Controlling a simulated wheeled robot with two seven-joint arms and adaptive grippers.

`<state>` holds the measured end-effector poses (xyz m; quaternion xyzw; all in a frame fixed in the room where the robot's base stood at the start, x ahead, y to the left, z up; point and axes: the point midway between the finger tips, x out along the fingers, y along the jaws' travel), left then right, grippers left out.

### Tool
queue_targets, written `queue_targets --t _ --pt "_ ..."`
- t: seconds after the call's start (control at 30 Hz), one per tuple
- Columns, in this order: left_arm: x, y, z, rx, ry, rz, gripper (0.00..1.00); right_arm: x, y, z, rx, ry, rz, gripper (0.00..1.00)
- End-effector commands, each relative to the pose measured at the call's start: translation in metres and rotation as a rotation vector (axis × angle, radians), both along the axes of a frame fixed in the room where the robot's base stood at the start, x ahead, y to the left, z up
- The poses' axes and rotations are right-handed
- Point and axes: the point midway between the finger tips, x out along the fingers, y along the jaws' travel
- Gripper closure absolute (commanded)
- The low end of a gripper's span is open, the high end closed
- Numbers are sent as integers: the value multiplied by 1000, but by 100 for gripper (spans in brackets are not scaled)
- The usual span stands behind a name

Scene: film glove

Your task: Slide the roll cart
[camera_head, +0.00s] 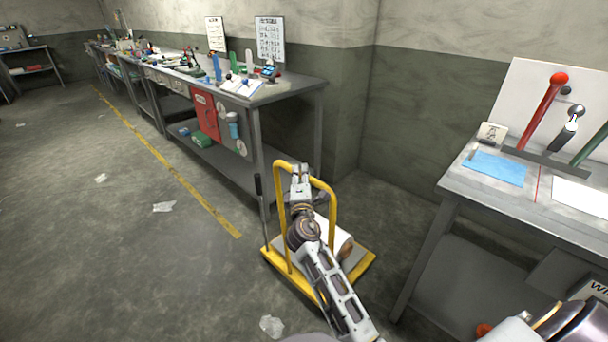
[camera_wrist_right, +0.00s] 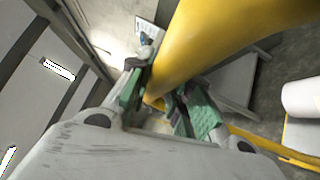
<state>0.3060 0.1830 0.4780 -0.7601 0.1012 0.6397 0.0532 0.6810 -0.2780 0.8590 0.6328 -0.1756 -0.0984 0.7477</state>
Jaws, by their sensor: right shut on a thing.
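The roll cart (camera_head: 334,208) is yellow, with an upright hoop handle and a flat base. It stands on the concrete floor in the middle of the head view. A pale roll (camera_head: 343,243) lies on its base, partly hidden behind my right arm. My right gripper (camera_head: 300,170) is at the top bar of the handle. In the right wrist view, the green-padded fingers (camera_wrist_right: 160,100) are shut on the thick yellow bar (camera_wrist_right: 215,45). The white roll (camera_wrist_right: 302,97) shows at the right edge there. My left gripper is not in view.
A long workbench (camera_head: 290,92) with tools stands behind the cart along the wall. A grey table (camera_head: 510,196) with levers stands to the right. Open floor with a yellow line (camera_head: 180,180) and paper scraps (camera_head: 164,207) lies to the left.

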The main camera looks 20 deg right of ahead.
Motion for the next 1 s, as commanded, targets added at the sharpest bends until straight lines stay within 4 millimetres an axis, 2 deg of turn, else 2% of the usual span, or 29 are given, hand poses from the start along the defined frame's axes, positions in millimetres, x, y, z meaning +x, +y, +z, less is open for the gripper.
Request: queue_targets --t 0.17,0.2,0.37,0.77,1.0 --pt "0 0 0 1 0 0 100 0 -1 -2 -1 3 -3 100" --pt "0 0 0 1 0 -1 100 0 -1 -2 -1 3 -3 77" --pt "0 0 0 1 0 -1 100 0 -1 -1 0 2 -2 58" --pt "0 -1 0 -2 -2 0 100 0 -1 1 -1 0 -1 58" --pt "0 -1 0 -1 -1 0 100 0 -1 13 0 -3 -1 58"
